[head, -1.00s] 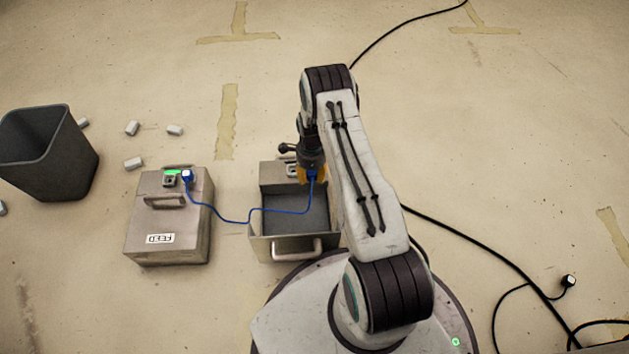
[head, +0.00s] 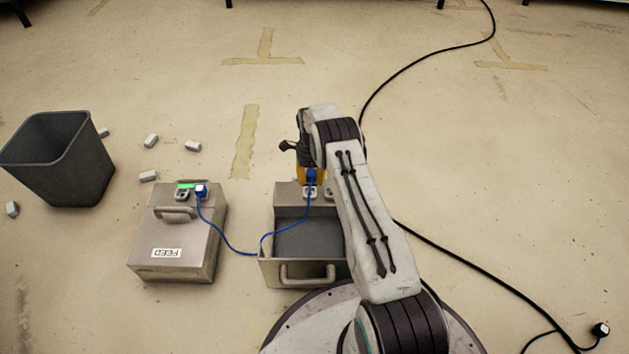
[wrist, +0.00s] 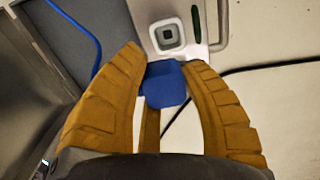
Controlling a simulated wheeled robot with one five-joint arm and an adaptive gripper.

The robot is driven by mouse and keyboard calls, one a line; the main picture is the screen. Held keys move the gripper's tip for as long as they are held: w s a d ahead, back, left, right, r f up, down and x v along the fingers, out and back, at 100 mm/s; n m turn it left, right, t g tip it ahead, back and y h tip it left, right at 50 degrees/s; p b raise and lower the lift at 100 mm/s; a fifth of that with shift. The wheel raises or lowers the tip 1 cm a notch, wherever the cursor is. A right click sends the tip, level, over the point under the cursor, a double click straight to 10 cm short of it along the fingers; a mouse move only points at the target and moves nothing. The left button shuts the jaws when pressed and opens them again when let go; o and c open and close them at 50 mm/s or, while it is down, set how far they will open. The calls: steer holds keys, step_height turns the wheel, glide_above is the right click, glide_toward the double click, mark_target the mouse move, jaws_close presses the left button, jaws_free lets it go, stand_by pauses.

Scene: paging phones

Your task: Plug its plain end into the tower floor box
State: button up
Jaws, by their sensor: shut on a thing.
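A blue plug (head: 312,175) is held between the orange fingers of my gripper (head: 310,177), which is shut on it. In the wrist view the blue plug (wrist: 166,86) sits between the fingertips (wrist: 166,72). Its blue cable (head: 238,251) runs left to another blue plug (head: 201,191), seated in the box labelled FEED (head: 187,240). The open grey floor box (head: 269,275) is under and in front of my gripper. A pale socket with a dark square middle (wrist: 167,34) shows just beyond the held plug; I cannot tell whether they touch. My arm hides the box's right side.
The FEED box shows a lit green strip (head: 187,186); a dark green strip (wrist: 195,24) is beside the pale socket. A dark bin (head: 60,165) and several small pale blocks (head: 151,141) are at left. A black cable (head: 470,264) crosses the floor at right.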

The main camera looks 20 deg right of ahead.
mark_target(309, 195)
steer(key=shift+w, duration=0.15)
steer(key=shift+w+a, duration=0.1)
steer(key=shift+w, duration=0.5)
stand_by(0.3)
steer(key=shift+f, duration=0.2)
steer(key=shift+s+f+n+t, duration=0.15)
steer(key=shift+f+n, duration=0.35)
steer(key=shift+f, duration=1.25)
steer(key=shift+w+f+n+t, duration=0.1)
steer(key=shift+f+n+t, duration=0.3)
steer(key=shift+f, duration=1.3)
steer(key=shift+s+f, duration=0.15)
steer(key=shift+f, duration=0.6)
steer(key=o, duration=1.2)
steer(key=shift+f, duration=0.1)
